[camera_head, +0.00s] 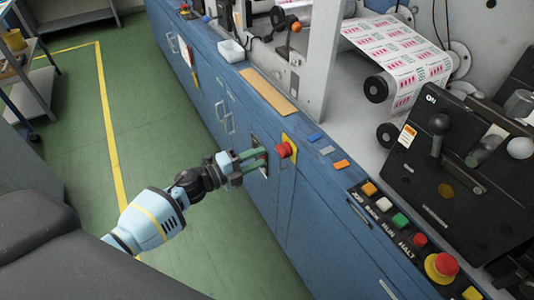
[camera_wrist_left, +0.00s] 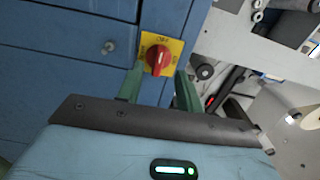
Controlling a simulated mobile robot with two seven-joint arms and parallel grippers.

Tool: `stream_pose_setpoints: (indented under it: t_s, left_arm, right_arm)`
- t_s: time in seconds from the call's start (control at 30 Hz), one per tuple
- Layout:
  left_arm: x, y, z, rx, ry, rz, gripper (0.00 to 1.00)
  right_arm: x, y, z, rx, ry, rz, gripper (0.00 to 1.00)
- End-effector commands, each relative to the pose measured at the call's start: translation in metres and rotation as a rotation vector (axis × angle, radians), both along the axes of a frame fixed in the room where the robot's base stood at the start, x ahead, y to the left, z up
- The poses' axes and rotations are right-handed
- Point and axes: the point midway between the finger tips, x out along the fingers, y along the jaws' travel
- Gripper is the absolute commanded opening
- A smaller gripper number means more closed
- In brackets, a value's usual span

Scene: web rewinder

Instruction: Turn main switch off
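The main switch is a red rotary knob (camera_wrist_left: 158,60) on a square yellow plate (camera_wrist_left: 173,44) on the blue cabinet front. The lettering on the plate is too small to read surely. In the head view the red knob (camera_head: 284,150) sits just right of my left gripper (camera_head: 262,156). My left gripper also shows in the wrist view (camera_wrist_left: 159,72), its two green fingers apart, one to each side of the knob in the picture. I cannot tell whether they touch it. Nothing is held. My right gripper is not in view.
The blue cabinet (camera_head: 225,105) runs along the machine. A button panel (camera_head: 400,222) and a red emergency stop (camera_head: 442,266) lie on its top at right. A black lever panel (camera_head: 450,180) stands behind. The green floor (camera_head: 145,130) at left is clear.

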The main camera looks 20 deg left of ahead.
Motion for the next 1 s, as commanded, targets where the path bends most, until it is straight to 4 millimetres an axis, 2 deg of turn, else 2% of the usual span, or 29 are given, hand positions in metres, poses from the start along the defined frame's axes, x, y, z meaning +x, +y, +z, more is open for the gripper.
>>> stream_pose_setpoints:
  t_s: [0.1,0.23,0.8,0.87,1.0]
  left_arm:
    - [-0.012,0.009,-0.001,0.0,0.001,0.0,0.36]
    - [-0.018,0.014,0.0,-0.001,0.001,0.0,0.36]
    - [-0.02,0.014,-0.001,-0.008,0.005,0.003,0.36]
    - [-0.025,0.012,-0.003,-0.027,0.02,0.013,0.36]
    - [-0.052,0.003,-0.015,-0.142,0.111,0.077,0.36]
  right_arm:
    - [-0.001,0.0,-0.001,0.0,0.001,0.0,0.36]
    - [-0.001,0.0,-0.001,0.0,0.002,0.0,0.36]
    - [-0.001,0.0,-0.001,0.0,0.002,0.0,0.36]
    - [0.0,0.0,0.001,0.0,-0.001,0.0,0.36]
    - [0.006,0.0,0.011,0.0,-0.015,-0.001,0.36]
